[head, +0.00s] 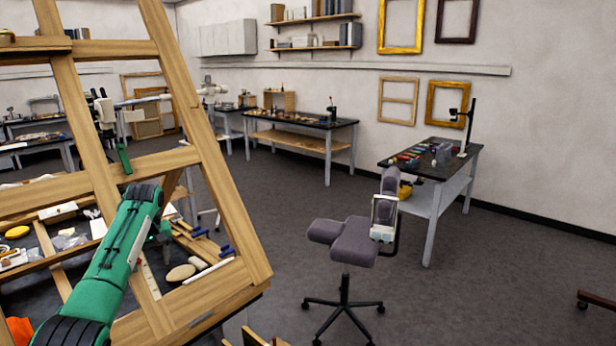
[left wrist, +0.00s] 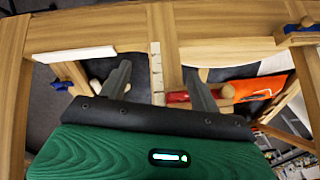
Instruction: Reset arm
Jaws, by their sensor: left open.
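My left arm (head: 97,275), green with black joints, comes in from the lower left and bends at the wooden frame (head: 215,165). In the left wrist view my left gripper (left wrist: 158,78) has its two dark fingers wide apart with nothing clamped between them. A pale ruler-like strip (left wrist: 156,62) shows between the fingers. A red-handled tool (left wrist: 180,97) lies near the right-hand finger. In the head view the wooden bars and arm partly hide the gripper. My right gripper is not in view.
A worktop with a yellow disc (head: 17,232), blue-handled clamps (head: 227,251) and other small items lies behind the slanting bars. A purple-grey chair (head: 350,243) stands on open floor. A dark-topped bench (head: 437,160) stands at the right. Orange material (left wrist: 262,90) lies right of the gripper.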

